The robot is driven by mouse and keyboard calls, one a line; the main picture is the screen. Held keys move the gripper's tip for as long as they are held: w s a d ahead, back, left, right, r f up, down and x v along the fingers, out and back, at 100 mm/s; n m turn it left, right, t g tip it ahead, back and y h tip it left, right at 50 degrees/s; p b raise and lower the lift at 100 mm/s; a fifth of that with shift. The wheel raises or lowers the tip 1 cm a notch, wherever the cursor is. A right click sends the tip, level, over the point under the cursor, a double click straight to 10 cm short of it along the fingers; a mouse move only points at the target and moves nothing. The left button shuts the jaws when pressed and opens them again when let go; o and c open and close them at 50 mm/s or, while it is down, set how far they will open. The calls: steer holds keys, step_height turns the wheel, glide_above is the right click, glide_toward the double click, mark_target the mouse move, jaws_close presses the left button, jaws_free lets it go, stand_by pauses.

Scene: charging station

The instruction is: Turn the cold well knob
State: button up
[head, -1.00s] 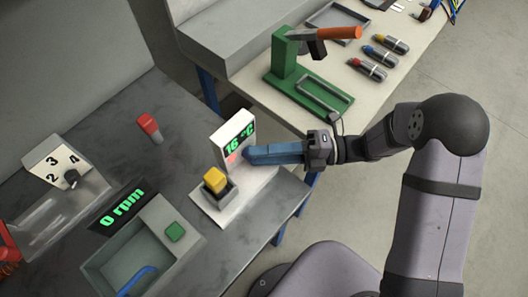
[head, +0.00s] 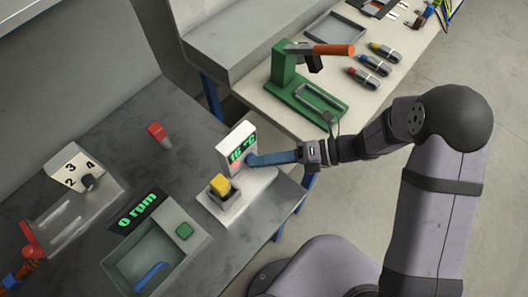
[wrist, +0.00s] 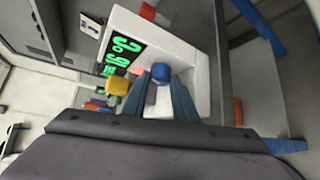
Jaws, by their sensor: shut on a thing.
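The head view mostly hides the knob behind the fingers.
A yellow block (head: 220,185) sits in a holder on the cold well's base, close to my fingers. A green press (head: 298,85) stands on the bench behind.

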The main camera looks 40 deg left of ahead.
steer(key=shift+s+r+n+t+h+p, duration=0.15)
steer(key=shift+n+t+h+p, duration=0.15)
steer(key=shift+n+t+p, duration=0.4)
steer(key=shift+s+r+n+t+h+p, duration=0.15)
steer(key=shift+n+t+h+p, duration=0.2)
steer(key=shift+t, duration=0.55)
steer(key=shift+w, duration=0.1)
steer(key=o, duration=0.8)
steer(key=v, duration=0.7)
steer(key=shift+d, duration=0.15)
